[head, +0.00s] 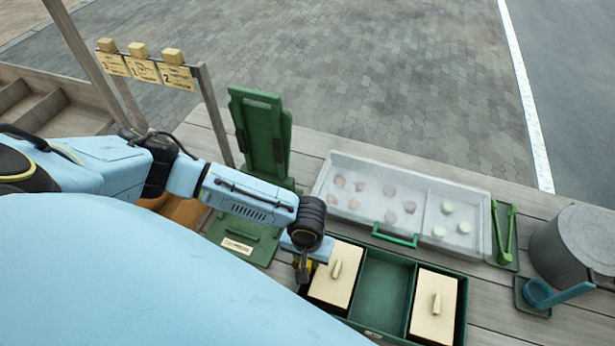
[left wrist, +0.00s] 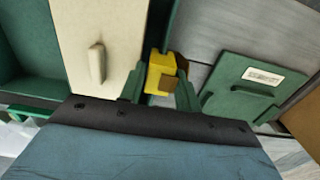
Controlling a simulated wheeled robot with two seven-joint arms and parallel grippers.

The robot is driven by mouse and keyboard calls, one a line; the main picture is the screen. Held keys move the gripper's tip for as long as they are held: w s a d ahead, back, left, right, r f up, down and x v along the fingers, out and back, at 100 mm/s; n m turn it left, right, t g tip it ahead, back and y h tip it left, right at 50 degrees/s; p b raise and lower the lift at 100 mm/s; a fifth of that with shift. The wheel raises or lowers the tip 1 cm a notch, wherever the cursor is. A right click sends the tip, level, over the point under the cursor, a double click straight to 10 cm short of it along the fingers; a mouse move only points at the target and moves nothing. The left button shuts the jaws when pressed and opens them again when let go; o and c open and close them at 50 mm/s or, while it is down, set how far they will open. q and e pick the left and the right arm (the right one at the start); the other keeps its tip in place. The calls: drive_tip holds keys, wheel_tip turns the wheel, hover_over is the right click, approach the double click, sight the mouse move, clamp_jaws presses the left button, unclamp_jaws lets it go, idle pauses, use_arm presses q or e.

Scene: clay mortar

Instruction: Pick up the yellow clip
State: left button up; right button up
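A small yellow block, which I take to be the yellow clip (left wrist: 160,73), shows in the left wrist view between the fingertips of my left gripper (left wrist: 160,88). It has brown patches on its side. It sits in the gap between the green box and the green board. My left gripper seems open around it, with narrow gaps at the sides; I cannot tell whether it touches. In the head view my left gripper (head: 303,268) points down at the box's left edge, with a little yellow showing beside it. My right gripper is not in view.
The green box (head: 384,288) has two cream lids with handles. Beyond it stand a grey tray (head: 420,190) of pink and pale green lumps, green tongs (head: 503,232) and a grey pot (head: 577,243). A green stand (head: 262,135) and a rail with several carded yellow pieces (head: 139,50) are behind.

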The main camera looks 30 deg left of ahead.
use_arm(q)
wheel_tip(320, 180, down, 2)
drive_tip(key=shift+f, duration=0.1)
drive_tip(key=c, duration=0.5)
drive_tip(key=shift+r, duration=0.2)
wheel_tip(320, 180, up, 10)
drive_tip(key=shift+p, duration=0.65)
wheel_tip(320, 180, up, 4)
drive_tip(key=p, duration=0.5)
drive_tip(key=shift+r+p, duration=0.15)
drive_tip(key=shift+p, duration=0.2)
